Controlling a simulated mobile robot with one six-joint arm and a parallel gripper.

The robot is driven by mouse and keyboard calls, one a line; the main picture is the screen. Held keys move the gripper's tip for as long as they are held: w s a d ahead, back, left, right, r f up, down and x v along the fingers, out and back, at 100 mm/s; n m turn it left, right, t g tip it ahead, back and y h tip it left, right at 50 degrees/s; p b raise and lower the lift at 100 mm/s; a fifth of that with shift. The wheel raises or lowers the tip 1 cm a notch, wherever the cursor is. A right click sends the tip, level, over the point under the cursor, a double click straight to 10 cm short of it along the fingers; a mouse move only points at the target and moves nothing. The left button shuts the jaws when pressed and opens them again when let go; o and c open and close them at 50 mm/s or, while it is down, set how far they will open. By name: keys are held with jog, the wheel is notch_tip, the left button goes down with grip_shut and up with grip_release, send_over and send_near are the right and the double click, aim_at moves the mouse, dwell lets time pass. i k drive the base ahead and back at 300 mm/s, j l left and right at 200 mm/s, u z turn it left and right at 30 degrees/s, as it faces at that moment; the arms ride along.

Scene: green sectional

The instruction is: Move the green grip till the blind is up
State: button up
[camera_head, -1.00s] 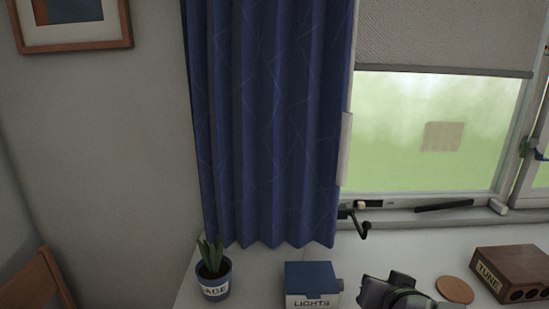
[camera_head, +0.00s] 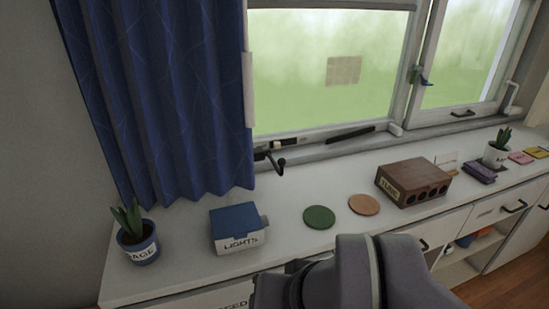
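I cannot pick out a clearly green grip. A dark crank handle (camera_head: 272,160) sticks out at the lower left corner of the window, beside the curtain. A small latch (camera_head: 421,77), bluish with perhaps some green, sits on the upright between the two window panes. The blind is out of view above the frame; the left pane (camera_head: 300,75) shows uncovered as far up as I see. My arm's grey links (camera_head: 345,275) show at the bottom centre, in front of the cabinet. My gripper's fingers are not visible.
On the white cabinet top (camera_head: 300,258) stand a potted plant (camera_head: 138,248), a LIGHTS box (camera_head: 237,228), a green disc (camera_head: 319,217), an orange disc (camera_head: 364,205) and a brown TUNE box (camera_head: 413,182). A blue curtain (camera_head: 165,95) hangs left of the window.

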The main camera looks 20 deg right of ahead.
aim_at(413, 74)
jog(key=z, duration=1.45)
